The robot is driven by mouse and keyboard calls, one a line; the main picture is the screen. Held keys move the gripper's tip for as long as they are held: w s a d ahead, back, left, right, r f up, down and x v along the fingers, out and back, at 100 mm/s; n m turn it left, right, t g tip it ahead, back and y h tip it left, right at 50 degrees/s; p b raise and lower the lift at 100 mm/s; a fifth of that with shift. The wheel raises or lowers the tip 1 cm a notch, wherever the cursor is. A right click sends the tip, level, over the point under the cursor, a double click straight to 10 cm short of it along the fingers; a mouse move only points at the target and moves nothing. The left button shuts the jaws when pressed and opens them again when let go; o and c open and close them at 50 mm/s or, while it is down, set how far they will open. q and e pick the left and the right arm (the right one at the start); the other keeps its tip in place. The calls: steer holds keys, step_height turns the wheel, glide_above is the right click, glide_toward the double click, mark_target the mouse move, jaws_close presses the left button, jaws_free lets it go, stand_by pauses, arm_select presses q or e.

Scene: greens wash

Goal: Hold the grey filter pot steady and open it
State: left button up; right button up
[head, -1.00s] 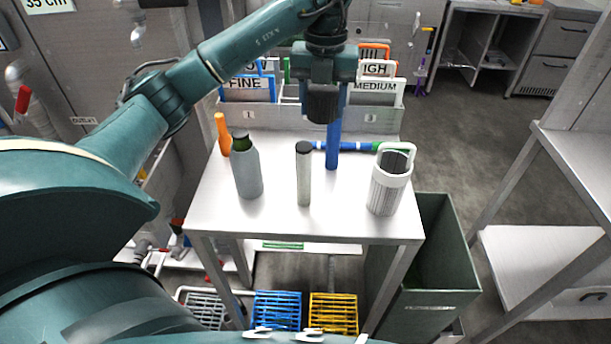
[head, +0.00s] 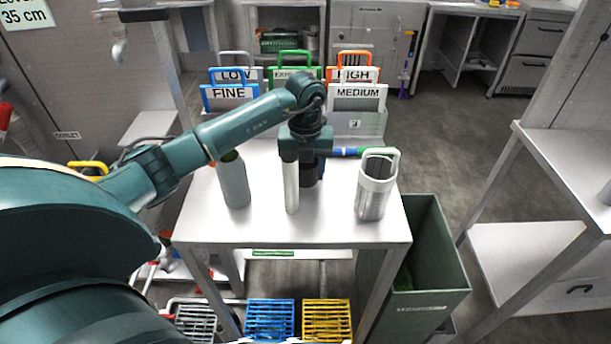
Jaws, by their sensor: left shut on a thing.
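A grey pot with a dark green top (head: 233,182) stands upright at the left of the table and looks most like the grey filter pot. My left gripper (head: 311,174) points down behind a slim pale grey tube (head: 291,190), to the right of the pot and apart from it. A grey pot with a pale collar and loop handle (head: 371,203) stands at the right, untouched. My right gripper is out of view.
The table (head: 330,229) is clear along its front. A blue and green rod (head: 346,152) lies behind. A rack of signs (head: 358,122) lines the back edge. A green bin (head: 430,303) stands right of the table, with blue (head: 270,318) and yellow (head: 326,318) crates below.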

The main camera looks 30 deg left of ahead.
arm_select(q)
step_height(320, 180, down, 2)
steer(key=shift+f, duration=0.35)
steer(key=shift+f, duration=0.15)
steer(key=o, duration=1.1)
